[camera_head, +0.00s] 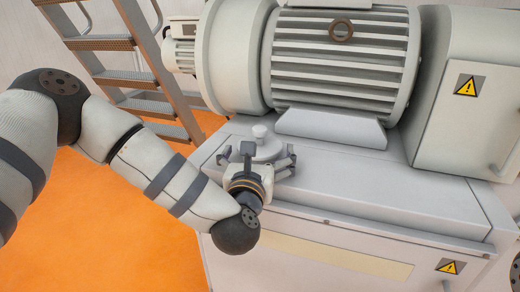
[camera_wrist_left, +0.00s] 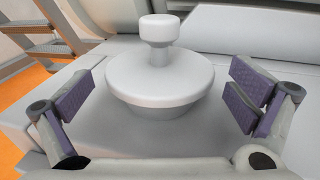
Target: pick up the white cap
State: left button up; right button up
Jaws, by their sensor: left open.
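The white cap (camera_head: 264,147) is a round disc with a small knob on top. It stands upright on the grey machine's flat top, near its left end. In the left wrist view the cap (camera_wrist_left: 160,82) is in the middle, ahead of my left gripper. My left gripper (camera_head: 258,163) is open and empty, its fingers spread to either side of the cap. In the left wrist view the gripper's purple finger pads (camera_wrist_left: 160,100) are clear of the cap on both sides. My right gripper is not in view.
A large finned motor (camera_head: 340,60) stands behind the cap on the machine top (camera_head: 350,165). A ladder (camera_head: 115,45) stands at the back left over the orange floor (camera_head: 90,235). A grey box with a warning sign (camera_head: 466,85) is at the right.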

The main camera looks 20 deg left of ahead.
pick_arm(q)
jog(key=w, duration=0.2)
jog(key=shift+w+a+f, duration=0.15)
jog(key=shift+w+a, duration=0.05)
jog(key=shift+w, duration=0.1)
jog(key=c, duration=1.2)
jog(key=shift+o, duration=0.2)
